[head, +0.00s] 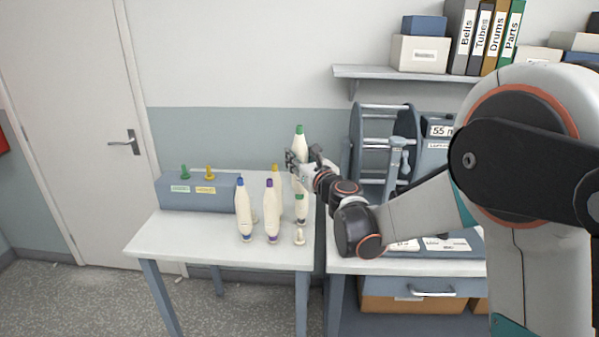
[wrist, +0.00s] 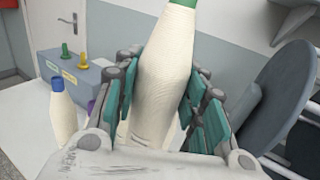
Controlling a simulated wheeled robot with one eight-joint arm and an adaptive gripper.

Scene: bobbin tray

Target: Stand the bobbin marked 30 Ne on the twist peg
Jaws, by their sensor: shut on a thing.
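My gripper (head: 300,165) is shut on a cream bobbin with a green top (head: 299,142), upright above the right side of the white table. In the wrist view the fingers (wrist: 163,105) close around both sides of this bobbin (wrist: 165,70); no marking is readable on it. A blue-grey box (head: 200,197) at the table's back left bears a green peg (head: 185,172) and a yellow peg (head: 209,172), both empty. Their labels are too small to read, so I cannot tell which is the twist peg.
A blue-topped bobbin (head: 243,212) and a purple-topped bobbin (head: 270,215) stand on the white table (head: 190,238). A yellow-topped one (head: 276,172) is partly hidden behind. A small pale piece (head: 299,237) stands at front right. Reel equipment (head: 383,107) is to the right.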

